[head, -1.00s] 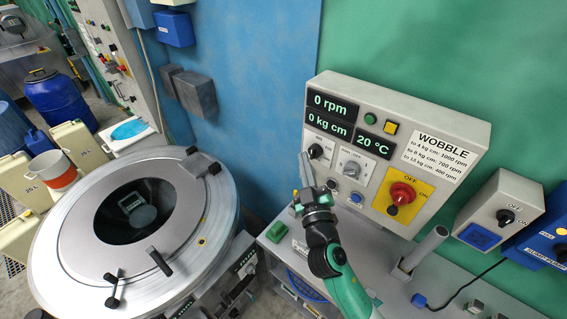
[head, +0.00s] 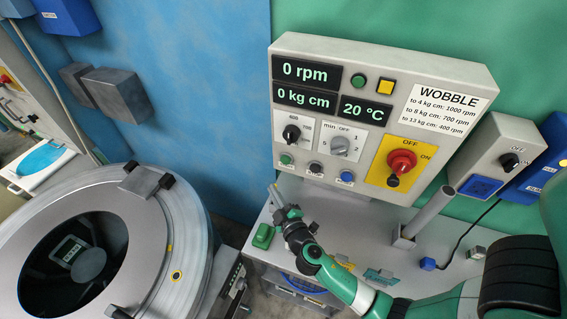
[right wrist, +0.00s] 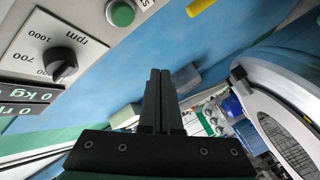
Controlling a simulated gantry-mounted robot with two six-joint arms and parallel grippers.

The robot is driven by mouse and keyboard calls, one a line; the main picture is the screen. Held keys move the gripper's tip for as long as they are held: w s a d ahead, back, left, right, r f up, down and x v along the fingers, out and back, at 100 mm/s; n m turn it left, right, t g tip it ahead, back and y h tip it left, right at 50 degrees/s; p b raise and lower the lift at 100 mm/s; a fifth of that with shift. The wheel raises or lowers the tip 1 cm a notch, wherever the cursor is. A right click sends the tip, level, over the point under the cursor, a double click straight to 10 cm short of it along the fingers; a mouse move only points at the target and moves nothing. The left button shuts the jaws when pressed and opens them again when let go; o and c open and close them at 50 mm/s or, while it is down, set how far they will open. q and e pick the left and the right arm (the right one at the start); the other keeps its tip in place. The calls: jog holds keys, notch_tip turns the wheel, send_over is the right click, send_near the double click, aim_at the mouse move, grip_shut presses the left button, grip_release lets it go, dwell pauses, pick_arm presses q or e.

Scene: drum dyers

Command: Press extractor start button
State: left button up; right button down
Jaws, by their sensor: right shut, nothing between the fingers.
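The extractor control panel (head: 330,190) is a pale box with 0 rpm, 0 kg cm and 20 °C displays. A small green button (head: 286,159) sits at its lower left, under the rpm knob (head: 292,133). My left gripper is not in view.
The red emergency switch (head: 401,162) is on a yellow plate at the panel's right. A grey post (head: 428,215) stands on the shelf. The round extractor drum (head: 185,240) is at the left. A loose green block (head: 263,236) lies on the shelf's left edge.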

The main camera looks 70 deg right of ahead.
aim_at(286, 160)
jog(key=d+p, duration=0.1)
jog(key=d, duration=0.7)
jog(key=shift+w+d+p, duration=0.2)
jog(key=shift+d+p, duration=0.2)
jog(key=shift+d, duration=0.15)
dwell(1.7)
jog(key=shift+d, duration=0.25)
jog(key=shift+d, duration=0.45)
dwell(0.7)
jog(key=shift+a, duration=0.85)
